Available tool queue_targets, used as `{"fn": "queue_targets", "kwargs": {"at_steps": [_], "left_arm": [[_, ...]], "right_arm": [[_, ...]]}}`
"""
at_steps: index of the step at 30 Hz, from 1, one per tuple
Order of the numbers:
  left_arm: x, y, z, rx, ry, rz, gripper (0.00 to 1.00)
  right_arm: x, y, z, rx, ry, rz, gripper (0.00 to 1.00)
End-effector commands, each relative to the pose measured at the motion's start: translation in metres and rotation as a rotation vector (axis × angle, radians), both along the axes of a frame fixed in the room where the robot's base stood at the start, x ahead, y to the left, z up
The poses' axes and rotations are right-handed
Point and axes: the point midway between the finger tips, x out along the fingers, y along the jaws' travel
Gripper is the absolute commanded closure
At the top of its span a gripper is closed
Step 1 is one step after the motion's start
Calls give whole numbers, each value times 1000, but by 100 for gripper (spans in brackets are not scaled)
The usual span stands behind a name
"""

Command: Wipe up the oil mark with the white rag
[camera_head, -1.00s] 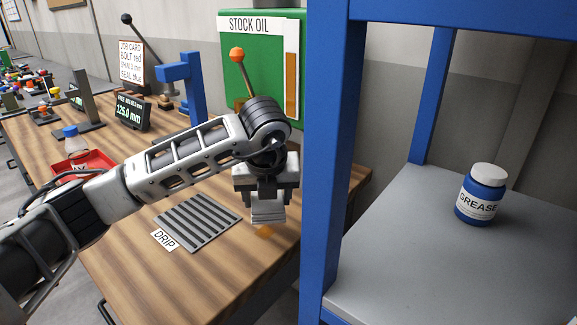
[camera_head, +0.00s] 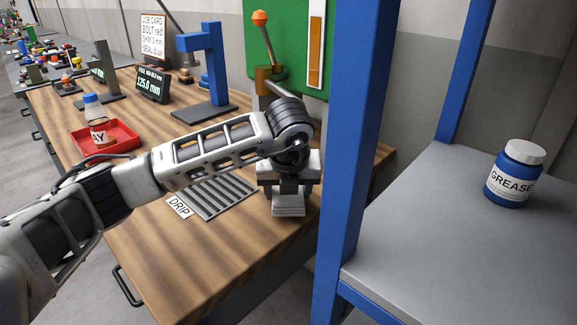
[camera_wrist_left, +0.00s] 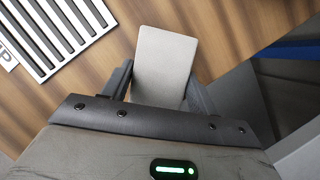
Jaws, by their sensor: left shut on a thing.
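My left gripper (camera_head: 289,190) is shut on the white rag (camera_head: 289,208), a pale folded pad. It holds the rag pointing down at the wooden bench, just right of the drip grate. In the left wrist view, the rag (camera_wrist_left: 165,58) sticks out between the two fingers of the gripper (camera_wrist_left: 160,88), over the wood. I cannot tell whether the rag touches the bench. No oil mark shows in either current view; the rag and gripper hide part of the bench there. My right gripper is not in view.
The drip grate (camera_head: 217,196) lies left of the rag. A blue post (camera_head: 350,150) and a grey shelf (camera_head: 440,235) with a grease jar (camera_head: 514,174) stand to the right. A red tray (camera_head: 122,132) with a bottle sits farther left. Bench front is clear.

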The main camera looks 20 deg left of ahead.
Motion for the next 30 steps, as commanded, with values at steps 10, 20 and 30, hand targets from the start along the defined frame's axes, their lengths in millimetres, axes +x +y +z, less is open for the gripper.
{"fn": "queue_targets", "kwargs": {"at_steps": [10,20,30], "left_arm": [[3,22,-14,2,1,-1,60],[3,24,-16,0,2,-7,60],[-1,0,-13,0,1,0,60]], "right_arm": [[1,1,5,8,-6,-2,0],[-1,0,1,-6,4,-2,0],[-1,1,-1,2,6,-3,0]]}}
